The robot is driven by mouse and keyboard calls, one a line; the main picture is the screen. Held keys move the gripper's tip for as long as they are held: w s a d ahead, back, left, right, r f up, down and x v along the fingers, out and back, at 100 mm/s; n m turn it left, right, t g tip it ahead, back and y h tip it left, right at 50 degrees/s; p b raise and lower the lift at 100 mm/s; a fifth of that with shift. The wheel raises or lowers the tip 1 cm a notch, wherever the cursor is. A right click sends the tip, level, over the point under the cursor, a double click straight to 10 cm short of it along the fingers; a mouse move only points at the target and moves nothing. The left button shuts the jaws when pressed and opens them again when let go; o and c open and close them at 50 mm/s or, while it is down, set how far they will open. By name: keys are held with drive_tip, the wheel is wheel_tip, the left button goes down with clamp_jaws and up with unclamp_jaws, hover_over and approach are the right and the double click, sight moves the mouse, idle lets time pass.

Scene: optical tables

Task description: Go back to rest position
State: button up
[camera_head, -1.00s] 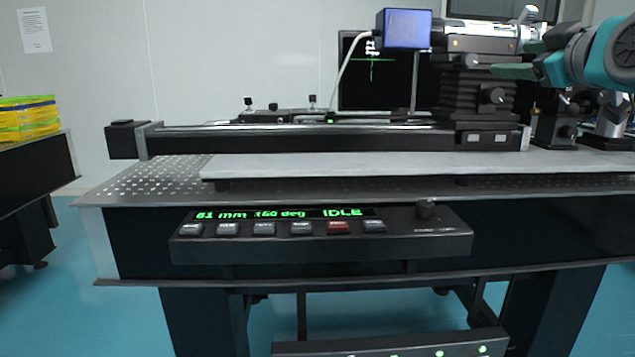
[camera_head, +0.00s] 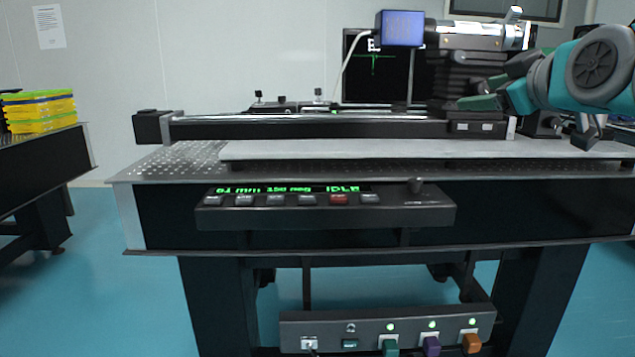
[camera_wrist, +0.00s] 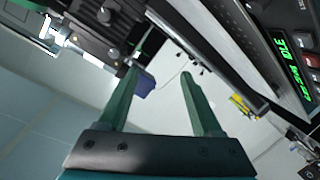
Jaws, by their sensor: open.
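My gripper (camera_head: 482,92) is at the right of the head view, pointing left, with its green fingers in front of the black stage. In the wrist view my gripper (camera_wrist: 158,78) has its two green fingers well apart and nothing between them. The blue-faced box (camera_head: 402,28) on the silver cylinder (camera_head: 478,36) stands above and left of the fingers in the head view. In the wrist view the blue box (camera_wrist: 146,84) appears beside the left finger, beyond it. I cannot tell the exact gap to the stage.
A long rail (camera_head: 300,128) runs along the optical table (camera_head: 190,163). A control panel (camera_head: 325,212) with a green "IDLE" display hangs at the front edge. A lower panel (camera_head: 390,326) holds coloured plugs. Yellow trays (camera_head: 40,112) sit on a left table. Floor at left is clear.

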drive_tip(key=s+a+f+m+g, duration=0.1)
drive_tip(key=s+a+f+g, duration=0.25)
drive_tip(key=f, duration=0.55)
drive_tip(key=s+a+f+g, duration=0.3)
drive_tip(key=a+f, duration=0.1)
drive_tip(key=f, duration=0.5)
drive_tip(key=s+a+f+m+g, duration=0.1)
drive_tip(key=s+a+f+g, duration=0.25)
drive_tip(key=f, duration=0.65)
drive_tip(key=s+f+m+g, duration=0.3)
drive_tip(key=s+f+g, duration=0.1)
drive_tip(key=s+f, duration=0.5)
drive_tip(key=s+f+m+g+h, duration=0.1)
drive_tip(key=s+f+m+g, duration=0.1)
drive_tip(key=s+f, duration=0.7)
drive_tip(key=s+g, duration=0.1)
drive_tip(key=s, duration=0.3)
drive_tip(key=shift+s+f+m+g+h, duration=0.2)
drive_tip(key=shift+s+m+g+h, duration=0.1)
drive_tip(key=shift+s+m+g, duration=0.1)
